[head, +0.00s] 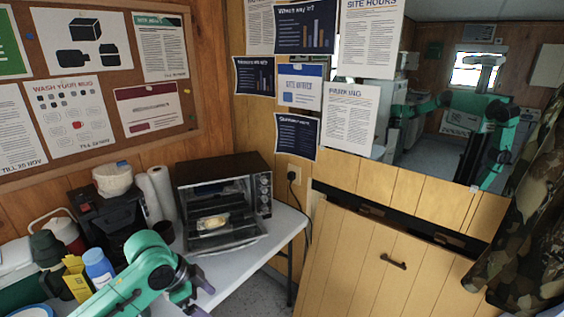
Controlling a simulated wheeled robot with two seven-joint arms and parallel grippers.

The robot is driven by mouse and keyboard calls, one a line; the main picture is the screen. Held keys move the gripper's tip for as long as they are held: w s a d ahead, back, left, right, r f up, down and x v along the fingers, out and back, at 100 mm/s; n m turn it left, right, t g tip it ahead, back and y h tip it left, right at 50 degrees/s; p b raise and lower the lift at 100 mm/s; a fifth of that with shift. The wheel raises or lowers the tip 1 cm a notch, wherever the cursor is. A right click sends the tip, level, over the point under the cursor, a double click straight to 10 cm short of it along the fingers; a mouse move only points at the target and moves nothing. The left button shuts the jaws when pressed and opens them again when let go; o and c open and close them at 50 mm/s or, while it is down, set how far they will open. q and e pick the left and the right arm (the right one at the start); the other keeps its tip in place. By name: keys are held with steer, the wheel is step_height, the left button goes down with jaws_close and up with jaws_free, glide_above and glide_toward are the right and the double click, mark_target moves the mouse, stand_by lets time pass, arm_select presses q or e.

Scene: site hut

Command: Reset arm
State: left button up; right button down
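My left arm comes in from the bottom left. Its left gripper (205,298) is near the bottom edge, in front of the toaster oven and apart from it. Its two dark fingers look spread, with nothing seen between them. My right gripper is not in view. The black toaster oven (222,171) stands on the white table with its door (228,241) folded down. A pale, bread-like item (212,221) lies inside on the rack.
The white table (283,232) holds a black coffee maker (108,215), a paper towel roll (160,192), a blue-capped bottle (98,267) and a yellow box (78,280). A wall mirror (425,150) reflects my arms. A camouflage jacket (530,215) hangs far right.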

arm_select(q)
steer(key=w+a+f+n+t, duration=0.1)
steer(key=w+a+f+n, duration=0.15)
steer(key=f, duration=0.35)
steer(key=w+a+f+n+t, duration=0.1)
steer(key=w+a+f+n, duration=0.15)
steer(key=w+f, duration=0.2)
steer(key=s+a+f+n+y, duration=0.1)
steer(key=s+a+f+n, duration=0.2)
steer(key=f, duration=0.6)
steer(key=s+a+f+n+y, duration=0.1)
steer(key=s+a+f+n, duration=0.15)
steer(key=s+f, duration=0.45)
steer(key=s+a+f+y, duration=0.25)
steer(key=s+f, duration=0.55)
steer(key=f, duration=0.4)
steer(key=s+d+f+g, duration=0.1)
steer(key=s+f, duration=0.3)
steer(key=s, duration=0.8)
steer(key=s+d+f+g, duration=0.1)
steer(key=s+f, duration=0.3)
steer(key=s, duration=0.8)
steer(key=shift+d+f+n+g, duration=0.3)
steer(key=shift+d+n+g, duration=0.15)
steer(key=shift+d, duration=0.35)
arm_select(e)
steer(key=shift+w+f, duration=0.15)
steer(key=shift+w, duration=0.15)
